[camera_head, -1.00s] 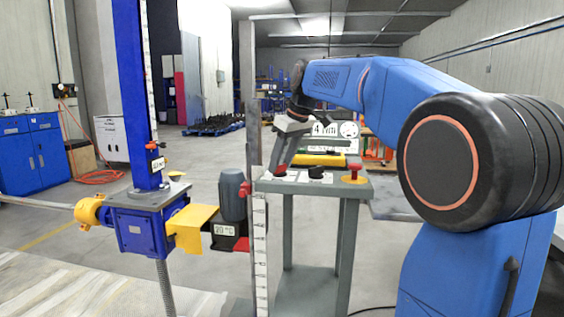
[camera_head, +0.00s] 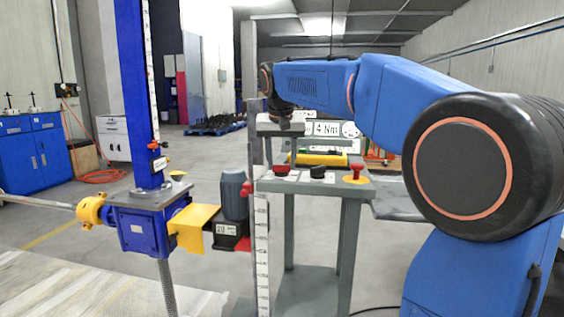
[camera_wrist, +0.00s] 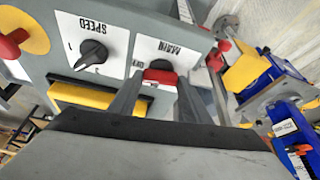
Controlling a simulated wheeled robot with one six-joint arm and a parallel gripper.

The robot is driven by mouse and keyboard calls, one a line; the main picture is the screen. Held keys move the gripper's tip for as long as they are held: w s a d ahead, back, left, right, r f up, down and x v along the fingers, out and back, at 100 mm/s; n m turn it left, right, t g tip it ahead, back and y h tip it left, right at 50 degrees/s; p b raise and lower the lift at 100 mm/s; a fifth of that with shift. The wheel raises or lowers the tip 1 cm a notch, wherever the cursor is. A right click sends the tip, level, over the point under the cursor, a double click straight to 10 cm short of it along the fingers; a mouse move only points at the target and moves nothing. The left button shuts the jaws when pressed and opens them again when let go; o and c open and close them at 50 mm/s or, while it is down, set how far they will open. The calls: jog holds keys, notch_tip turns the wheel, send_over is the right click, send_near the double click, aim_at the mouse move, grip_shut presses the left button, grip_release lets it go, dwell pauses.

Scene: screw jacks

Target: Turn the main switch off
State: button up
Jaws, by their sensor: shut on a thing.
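The main switch is a red knob (camera_wrist: 160,75) on a white plate marked MAIN, with part of the word OFF showing beside it. In the head view the red main switch (camera_head: 281,170) is at the left of the grey control panel (camera_head: 313,187). My gripper (camera_wrist: 160,85) is shut on the red knob, one finger on each side of it. In the head view my gripper (camera_head: 281,160) reaches straight down to the switch from above. The fingers hide part of the knob and its plate, so its exact pointing cannot be read.
A black speed knob (camera_wrist: 89,54) and a red button on yellow (camera_wrist: 12,43) sit beside the switch on the panel. A blue screw jack (camera_head: 150,228) with yellow guards stands to the left. A post with a scale (camera_head: 262,250) stands close to the panel's left edge.

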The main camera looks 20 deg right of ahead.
jog(key=shift+a+m+h, duration=0.1)
jog(key=shift+m+h, duration=0.2)
jog(key=shift+m, duration=0.5)
jog(key=shift+g, duration=0.3)
jog(key=o, duration=1)
jog(key=shift+o, duration=0.2)
